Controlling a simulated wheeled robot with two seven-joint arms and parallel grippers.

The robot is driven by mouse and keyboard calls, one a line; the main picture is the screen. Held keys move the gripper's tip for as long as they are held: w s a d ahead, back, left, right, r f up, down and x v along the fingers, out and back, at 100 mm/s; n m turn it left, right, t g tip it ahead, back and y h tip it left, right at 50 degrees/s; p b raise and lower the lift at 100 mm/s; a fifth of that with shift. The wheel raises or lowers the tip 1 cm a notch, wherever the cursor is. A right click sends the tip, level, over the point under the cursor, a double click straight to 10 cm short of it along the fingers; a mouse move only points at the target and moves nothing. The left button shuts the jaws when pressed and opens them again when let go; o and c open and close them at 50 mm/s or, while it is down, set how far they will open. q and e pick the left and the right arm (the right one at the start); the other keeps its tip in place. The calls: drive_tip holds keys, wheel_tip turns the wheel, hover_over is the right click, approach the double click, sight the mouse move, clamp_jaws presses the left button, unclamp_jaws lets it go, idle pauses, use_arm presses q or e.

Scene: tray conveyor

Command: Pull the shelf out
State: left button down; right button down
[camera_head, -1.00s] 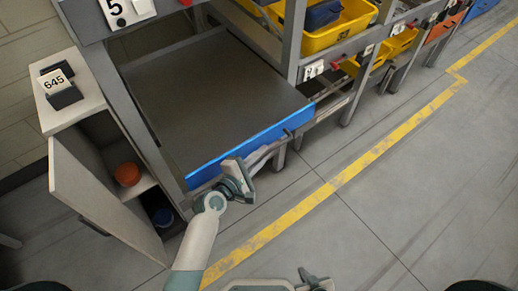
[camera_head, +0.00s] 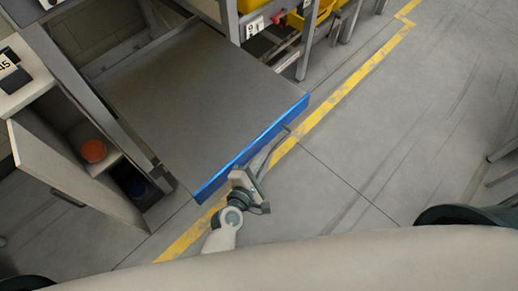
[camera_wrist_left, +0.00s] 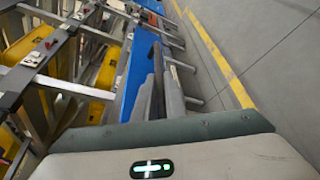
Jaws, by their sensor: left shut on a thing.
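The shelf (camera_head: 190,95) is a flat grey board with a blue front edge (camera_head: 250,146), slid partly out of its grey metal frame. My left gripper (camera_head: 256,180) is at the near part of this edge, shut on the handle. The fingers' exact contact is hard to see. In the left wrist view the blue edge (camera_wrist_left: 138,72) runs away from the gripper beside a dark bar. My right gripper is not in view.
A cabinet with an open door (camera_head: 65,170) stands left of the shelf, an orange round item (camera_head: 93,150) inside. Yellow bins (camera_head: 305,18) sit in racks behind. Open grey floor with a yellow line (camera_head: 350,80) lies in front and right.

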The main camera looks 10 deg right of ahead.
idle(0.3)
use_arm(q)
drive_tip(key=c, duration=1.8)
unclamp_jaws()
drive_tip(key=shift+a, duration=0.1)
